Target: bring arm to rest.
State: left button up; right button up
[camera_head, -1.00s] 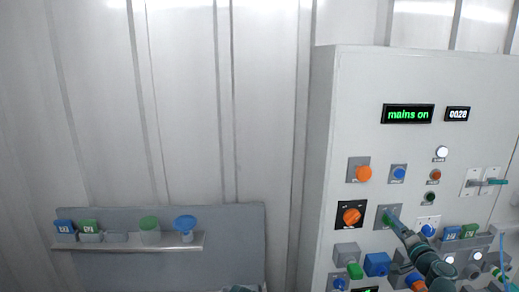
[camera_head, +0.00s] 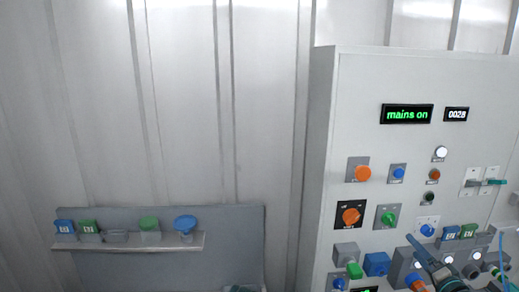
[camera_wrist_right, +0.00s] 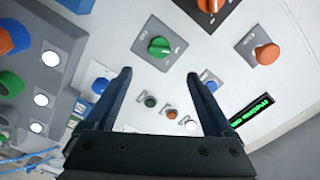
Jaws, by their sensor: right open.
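My right gripper (camera_wrist_right: 155,95) is open and empty in the right wrist view, its two dark fingers apart in front of the panel. A green rotary knob (camera_wrist_right: 159,46) lies beyond the fingertips, apart from them. In the head view my right gripper (camera_head: 420,243) shows at the lower right, below the green knob (camera_head: 390,217), in front of the grey control panel (camera_head: 400,75). The panel's display (camera_head: 408,114) reads "mains on". My left gripper is not clearly seen.
An orange rotary switch (camera_head: 350,215), a blue block (camera_head: 377,264) and several buttons and lamps crowd the panel around the right gripper. A shelf (camera_head: 130,245) with blue and green items is on the left wall board. The wall between is bare.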

aim_at(392, 222)
jog(key=w, duration=1.2)
jog(key=shift+w+a, duration=0.2)
jog(key=shift+a, duration=0.15)
jog(key=shift+w, duration=0.2)
jog(key=m, duration=0.3)
jog(key=shift+s, duration=0.2)
jog(key=m, duration=0.9)
jog(key=shift+f, duration=0.1)
jog(key=shift+s+a, duration=0.1)
jog(key=shift+a, duration=0.05)
